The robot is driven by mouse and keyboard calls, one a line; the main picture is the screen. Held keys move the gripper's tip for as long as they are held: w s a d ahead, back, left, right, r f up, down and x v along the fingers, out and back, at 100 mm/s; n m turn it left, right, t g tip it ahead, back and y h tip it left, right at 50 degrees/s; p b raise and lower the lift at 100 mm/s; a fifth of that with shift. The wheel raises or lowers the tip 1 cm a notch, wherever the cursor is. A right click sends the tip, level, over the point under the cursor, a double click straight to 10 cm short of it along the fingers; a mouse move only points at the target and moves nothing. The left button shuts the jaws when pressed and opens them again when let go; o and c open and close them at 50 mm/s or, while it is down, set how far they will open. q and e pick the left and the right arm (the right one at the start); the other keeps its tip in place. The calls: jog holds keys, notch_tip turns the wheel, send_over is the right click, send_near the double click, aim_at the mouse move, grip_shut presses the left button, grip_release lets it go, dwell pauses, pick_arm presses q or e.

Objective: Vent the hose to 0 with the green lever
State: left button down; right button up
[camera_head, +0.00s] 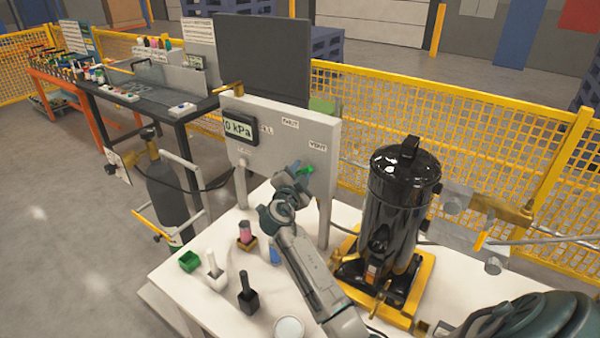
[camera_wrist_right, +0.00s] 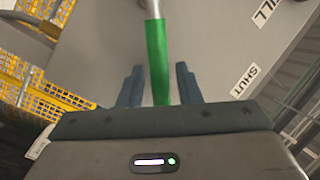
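The green lever (camera_head: 308,170) is on the white panel (camera_head: 275,152), below the VENT label (camera_head: 318,146). In the right wrist view the green lever handle (camera_wrist_right: 157,60) hangs from a metal stem and reaches down between my fingers. My right gripper (camera_head: 300,168) is at the lever; in the wrist view the right gripper (camera_wrist_right: 158,85) is open, with a gap on each side of the handle. The display (camera_head: 238,129) on the panel reads 0 kPa. My left gripper is not in view. The lever's pivot is hidden in the head view.
A black cylindrical compressor vessel (camera_head: 398,205) on a yellow base (camera_head: 405,307) stands right of my right arm. The white table (camera_head: 195,262) also holds a green box (camera_head: 189,261) and several small items. A yellow fence (camera_head: 440,140) runs behind.

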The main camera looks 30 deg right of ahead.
grip_shut()
jog(key=shift+a, duration=0.1)
jog(key=shift+w+a+r+n+b, duration=0.2)
jog(key=shift+w+r+n+b, duration=0.35)
jog(key=shift+n, duration=0.55)
jog(key=shift+w+a+r+n+g+y+b, duration=0.15)
jog(key=shift+w+r+n+g+y, duration=0.15)
jog(key=shift+n, duration=0.25)
jog(key=shift+w+a+r+n+g+y+b, duration=0.1)
jog(key=shift+w+a+r+n+g+b, duration=0.1)
jog(key=shift+w+n+g, duration=0.25)
jog(key=shift+w+a+r+n+g, duration=0.15)
jog(key=shift+w+n, duration=0.2)
jog(key=shift+n, duration=0.25)
jog(key=shift+w+a+r+n+g, duration=0.15)
jog(key=shift+w+n, duration=0.15)
jog(key=shift+n, duration=0.3)
jog(key=shift+w+a+r+n+g+b, duration=0.15)
jog(key=shift+w+n+g, duration=0.1)
jog(key=shift+w+n, duration=0.25)
jog(key=shift+w+a+f+n+g+b, duration=0.1)
jog(key=shift+w+n+g+b, duration=0.1)
jog(key=shift+w+n, duration=0.25)
jog(key=shift+s, duration=0.1)
